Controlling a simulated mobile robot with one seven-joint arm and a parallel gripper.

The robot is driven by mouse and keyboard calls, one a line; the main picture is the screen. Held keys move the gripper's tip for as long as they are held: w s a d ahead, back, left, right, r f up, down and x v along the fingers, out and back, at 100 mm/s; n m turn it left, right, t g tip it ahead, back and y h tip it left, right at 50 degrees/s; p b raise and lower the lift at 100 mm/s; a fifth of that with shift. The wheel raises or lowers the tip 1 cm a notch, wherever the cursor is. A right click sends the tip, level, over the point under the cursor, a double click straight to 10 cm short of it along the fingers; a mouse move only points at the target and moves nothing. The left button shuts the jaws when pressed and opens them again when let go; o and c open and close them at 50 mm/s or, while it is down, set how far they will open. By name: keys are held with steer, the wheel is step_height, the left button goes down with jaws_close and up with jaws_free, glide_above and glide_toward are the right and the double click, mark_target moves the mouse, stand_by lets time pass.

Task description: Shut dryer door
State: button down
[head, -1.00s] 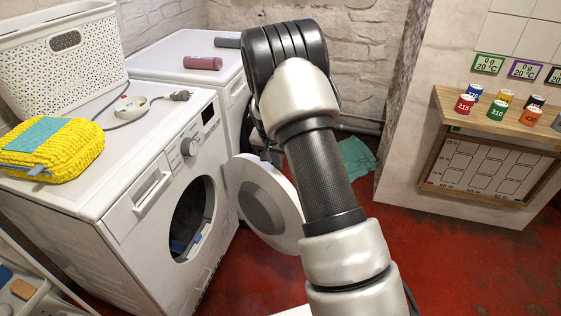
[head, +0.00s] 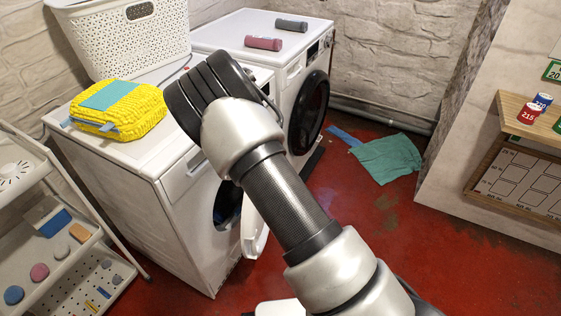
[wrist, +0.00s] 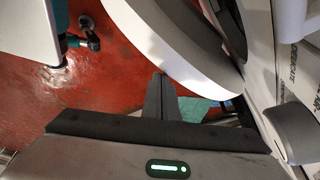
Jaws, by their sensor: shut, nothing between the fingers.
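The front white machine (head: 185,225) has its round door (head: 257,236) standing open, seen nearly edge-on and partly behind my arm. Its dark opening (head: 226,203) shows left of the door. In the wrist view the white curved rim of the door (wrist: 160,50) is large, just beyond my gripper (wrist: 160,82). The gripper is shut and empty, close to the rim; I cannot tell whether they touch. In the head view the gripper is hidden behind my arm.
A second white machine (head: 283,66) with a shut dark door (head: 309,112) stands behind. A yellow bundle (head: 140,118) and a white basket (head: 165,35) sit on the front machine. A shelf cart (head: 85,262) stands left. A teal cloth (head: 388,158) lies on the red floor, mostly clear at right.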

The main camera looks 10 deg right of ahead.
steer(key=shift+w+a, duration=0.2)
steer(key=shift+a, duration=0.85)
steer(key=shift+d, duration=0.15)
